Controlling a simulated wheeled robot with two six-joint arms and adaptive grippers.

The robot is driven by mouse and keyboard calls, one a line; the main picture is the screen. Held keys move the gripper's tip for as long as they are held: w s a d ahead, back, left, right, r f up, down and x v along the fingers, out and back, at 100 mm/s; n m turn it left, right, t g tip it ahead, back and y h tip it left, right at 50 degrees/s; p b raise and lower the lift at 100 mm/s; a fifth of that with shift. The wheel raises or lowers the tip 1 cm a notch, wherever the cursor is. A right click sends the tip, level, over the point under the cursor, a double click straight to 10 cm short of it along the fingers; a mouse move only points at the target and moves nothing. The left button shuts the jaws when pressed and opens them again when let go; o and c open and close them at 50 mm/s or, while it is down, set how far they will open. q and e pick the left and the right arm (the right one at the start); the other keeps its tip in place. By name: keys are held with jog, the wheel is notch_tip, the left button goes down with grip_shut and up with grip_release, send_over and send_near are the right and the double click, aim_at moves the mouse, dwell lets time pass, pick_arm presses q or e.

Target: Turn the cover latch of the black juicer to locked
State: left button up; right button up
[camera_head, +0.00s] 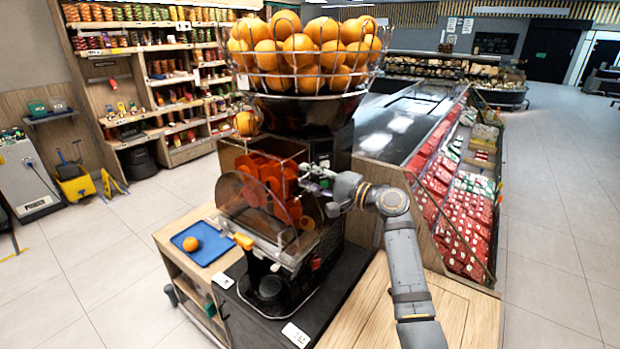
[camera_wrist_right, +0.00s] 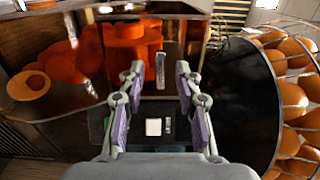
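The black juicer (camera_head: 330,130) stands on a dark-topped counter, with a clear cover (camera_head: 262,165) over its orange pressing drums. My right gripper (camera_head: 313,180) is at the cover's right side, beside the juicer's body. In the right wrist view, the gripper (camera_wrist_right: 152,95) is open, its two purple-padded fingers apart. A small metallic bar (camera_wrist_right: 159,71), which looks like the cover latch, shows between and just beyond the fingertips. I cannot tell whether a finger touches it. The latch is too small to make out in the head view. My left gripper is not in view.
A wire basket of oranges (camera_head: 310,82) tops the juicer. A blue tray (camera_head: 215,247) with one orange (camera_head: 191,244) lies left of it. A white square button (camera_wrist_right: 153,127) sits on the dark panel below the fingers. A refrigerated display (camera_head: 455,190) stands behind right.

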jog(key=v, duration=1.2)
